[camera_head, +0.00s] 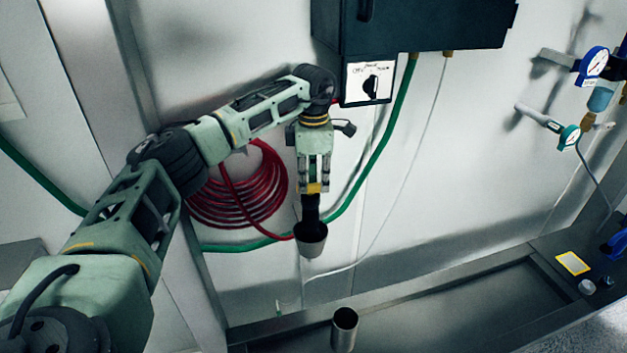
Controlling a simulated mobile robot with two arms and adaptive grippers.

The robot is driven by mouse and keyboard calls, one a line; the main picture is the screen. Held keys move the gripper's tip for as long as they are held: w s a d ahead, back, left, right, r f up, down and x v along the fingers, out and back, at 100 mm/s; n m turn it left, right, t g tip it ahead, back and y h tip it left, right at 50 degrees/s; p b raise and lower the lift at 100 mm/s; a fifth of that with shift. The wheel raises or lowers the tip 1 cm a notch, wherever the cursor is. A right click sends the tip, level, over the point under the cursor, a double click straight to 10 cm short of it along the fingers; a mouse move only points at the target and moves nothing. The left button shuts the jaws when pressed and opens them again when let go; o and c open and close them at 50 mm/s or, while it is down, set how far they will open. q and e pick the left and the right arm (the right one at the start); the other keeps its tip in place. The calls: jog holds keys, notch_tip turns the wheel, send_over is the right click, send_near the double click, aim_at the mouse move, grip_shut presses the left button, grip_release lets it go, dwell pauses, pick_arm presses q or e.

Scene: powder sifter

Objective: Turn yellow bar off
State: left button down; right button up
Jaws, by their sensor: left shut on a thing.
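My left gripper (311,215) hangs down in the middle of the view, with its dark fingers at the mouth of a small metal cup (312,246). It is shut on the cup, which hangs in front of the wall. The fingertips are hidden by the cup's rim. A short yellow piece (315,188) shows just above the fingers; I cannot tell whether it is the yellow bar or part of my gripper. No other clear yellow bar shows. My right gripper is not in view.
A dark control box with a black knob (371,87) hangs on the wall. Coiled red hose (240,195) and a green hose (385,140) lie behind my arm. Gauges (594,62) are at right. A second metal cup (344,329) and a yellow-edged pad (573,263) are below.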

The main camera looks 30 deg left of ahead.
pick_arm(q)
jog(key=c, duration=1.7)
grip_release()
jog(key=shift+c, duration=0.2)
